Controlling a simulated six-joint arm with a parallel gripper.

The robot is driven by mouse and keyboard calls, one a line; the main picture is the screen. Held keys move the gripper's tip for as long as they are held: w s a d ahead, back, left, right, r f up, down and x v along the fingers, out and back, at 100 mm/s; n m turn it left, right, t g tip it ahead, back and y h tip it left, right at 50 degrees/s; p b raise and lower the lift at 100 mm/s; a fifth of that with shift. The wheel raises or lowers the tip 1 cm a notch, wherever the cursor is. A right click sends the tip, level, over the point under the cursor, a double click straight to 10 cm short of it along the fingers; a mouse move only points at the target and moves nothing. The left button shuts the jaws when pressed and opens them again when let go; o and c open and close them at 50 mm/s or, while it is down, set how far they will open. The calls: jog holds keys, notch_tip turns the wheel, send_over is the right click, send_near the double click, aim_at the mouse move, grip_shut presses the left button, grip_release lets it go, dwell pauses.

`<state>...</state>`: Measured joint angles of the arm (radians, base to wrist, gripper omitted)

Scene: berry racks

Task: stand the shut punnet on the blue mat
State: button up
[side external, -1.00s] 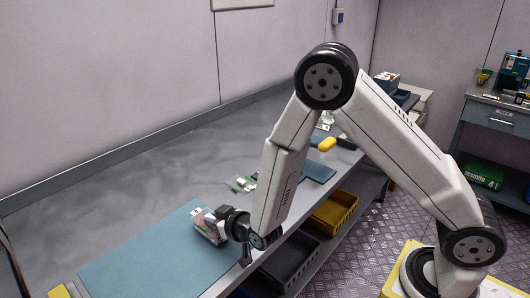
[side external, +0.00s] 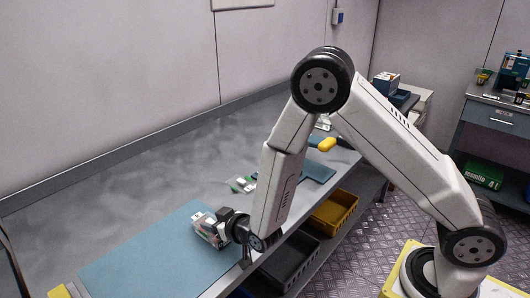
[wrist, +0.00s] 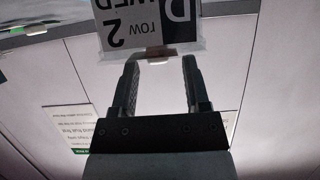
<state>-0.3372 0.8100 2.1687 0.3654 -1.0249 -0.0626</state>
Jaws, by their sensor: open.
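The punnet (side external: 206,231), a small clear box with pale and reddish parts, is at the right part of the blue mat (side external: 150,262) in the side view. My gripper (side external: 226,226) is right beside it and hides its right end. In the wrist view my gripper (wrist: 160,68) is open, its two fingers apart with a gap between them.
A green-and-white item (side external: 243,184) lies on the bench behind my gripper. A second blue mat (side external: 318,171) and a yellow object (side external: 327,145) are farther back. Yellow (side external: 334,212) and dark (side external: 290,262) crates stand below the bench edge. The mat's left part is clear.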

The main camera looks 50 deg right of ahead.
jog(key=shift+r, duration=0.15)
jog(key=shift+r, duration=0.45)
jog(key=v, duration=1.2)
jog(key=shift+w+d, duration=0.1)
jog(key=s+d+r+g, duration=0.2)
jog(key=s+d+g, duration=0.6)
jog(key=d+g, duration=0.2)
jog(key=shift+s+d+g, duration=0.4)
jog(key=shift+g, duration=0.1)
dwell(1.3)
